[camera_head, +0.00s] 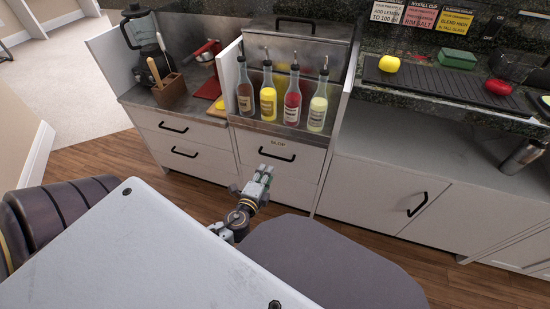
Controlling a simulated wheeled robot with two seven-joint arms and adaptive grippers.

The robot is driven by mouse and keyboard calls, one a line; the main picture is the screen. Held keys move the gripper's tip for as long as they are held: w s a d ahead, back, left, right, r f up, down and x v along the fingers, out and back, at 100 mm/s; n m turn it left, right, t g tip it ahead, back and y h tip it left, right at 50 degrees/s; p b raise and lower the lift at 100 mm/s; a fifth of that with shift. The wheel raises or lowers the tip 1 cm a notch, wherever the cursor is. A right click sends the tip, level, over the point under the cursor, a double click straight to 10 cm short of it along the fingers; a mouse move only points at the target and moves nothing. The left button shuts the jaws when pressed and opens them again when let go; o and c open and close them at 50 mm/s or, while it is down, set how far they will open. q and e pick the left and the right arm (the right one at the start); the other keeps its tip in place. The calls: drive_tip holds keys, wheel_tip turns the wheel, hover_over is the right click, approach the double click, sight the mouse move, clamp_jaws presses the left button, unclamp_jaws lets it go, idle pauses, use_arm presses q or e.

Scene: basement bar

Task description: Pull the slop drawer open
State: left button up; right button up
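The slop drawer (256,148) is a white drawer front with a small "SLOP" label and a black bar handle (276,154). It sits under the steel counter section with the bottles and looks closed. My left gripper (264,170) is in front of the cabinet, just below and slightly left of the handle in the picture. It looks apart from the handle, though the depth is hard to judge. The fingertips are small here, and whether they are open or shut is unclear. My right gripper is not in view.
Several bottles (292,97) stand on the steel counter above the drawer. White drawers (178,140) with black handles are to the left, and a cabinet door (380,195) is to the right. Wood floor (110,160) is clear at the left.

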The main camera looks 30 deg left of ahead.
sight(275, 157)
use_arm(q)
drive_tip(key=shift+b+x, duration=0.8)
drive_tip(key=shift+x, duration=4.9)
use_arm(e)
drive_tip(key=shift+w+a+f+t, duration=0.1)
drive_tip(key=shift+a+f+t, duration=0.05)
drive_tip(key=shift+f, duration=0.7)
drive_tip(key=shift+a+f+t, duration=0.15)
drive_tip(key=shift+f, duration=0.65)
use_arm(q)
drive_tip(key=shift+c, duration=0.4)
clamp_jaws()
